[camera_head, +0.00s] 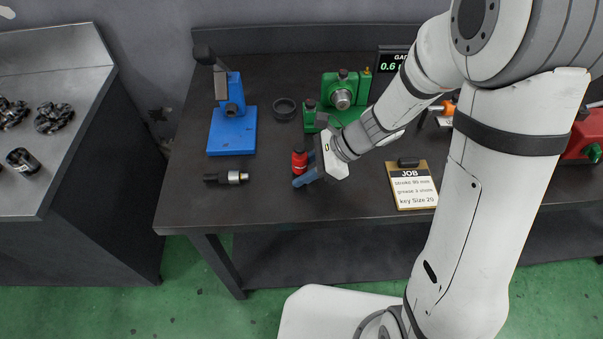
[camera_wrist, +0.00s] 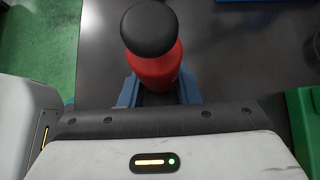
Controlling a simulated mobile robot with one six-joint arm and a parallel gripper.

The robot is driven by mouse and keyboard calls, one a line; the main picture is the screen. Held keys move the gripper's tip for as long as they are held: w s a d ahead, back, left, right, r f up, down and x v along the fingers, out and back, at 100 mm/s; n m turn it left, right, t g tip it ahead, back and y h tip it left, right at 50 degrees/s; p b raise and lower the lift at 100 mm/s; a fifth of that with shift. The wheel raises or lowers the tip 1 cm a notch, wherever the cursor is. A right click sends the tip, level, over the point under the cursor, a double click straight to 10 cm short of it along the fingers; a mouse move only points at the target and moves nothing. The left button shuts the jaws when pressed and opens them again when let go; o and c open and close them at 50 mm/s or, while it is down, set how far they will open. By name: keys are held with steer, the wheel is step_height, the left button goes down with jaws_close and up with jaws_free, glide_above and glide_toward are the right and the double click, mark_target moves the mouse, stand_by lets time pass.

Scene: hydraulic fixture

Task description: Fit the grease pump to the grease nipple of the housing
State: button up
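A red cylinder with a black cap (camera_head: 299,160), which appears to be the grease pump, stands near upright at the front middle of the bench. It also shows in the wrist view (camera_wrist: 154,66). My gripper (camera_head: 302,171) reaches in from the right, with its blue fingers on either side of the red body. In the wrist view the fingers (camera_wrist: 159,92) flank its lower part; whether they press on it is hidden. A green housing (camera_head: 342,92) with a round grey boss stands behind. A small brass-coloured fitting (camera_head: 366,71) tops its right side; it may be the nipple.
A blue stand (camera_head: 231,130) is at the left. A black ring (camera_head: 285,109) lies between stand and housing. A job clipboard (camera_head: 413,186) lies right of my gripper.

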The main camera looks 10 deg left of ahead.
mark_target(304, 154)
steer(key=shift+c, duration=1.2)
steer(key=shift+r, duration=0.15)
steer(key=shift+r+p, duration=2.15)
steer(key=shift+r, duration=0.25)
steer(key=o, duration=0.5)
steer(key=shift+c, duration=0.2)
steer(key=c, duration=0.4)
steer(key=shift+w, duration=0.1)
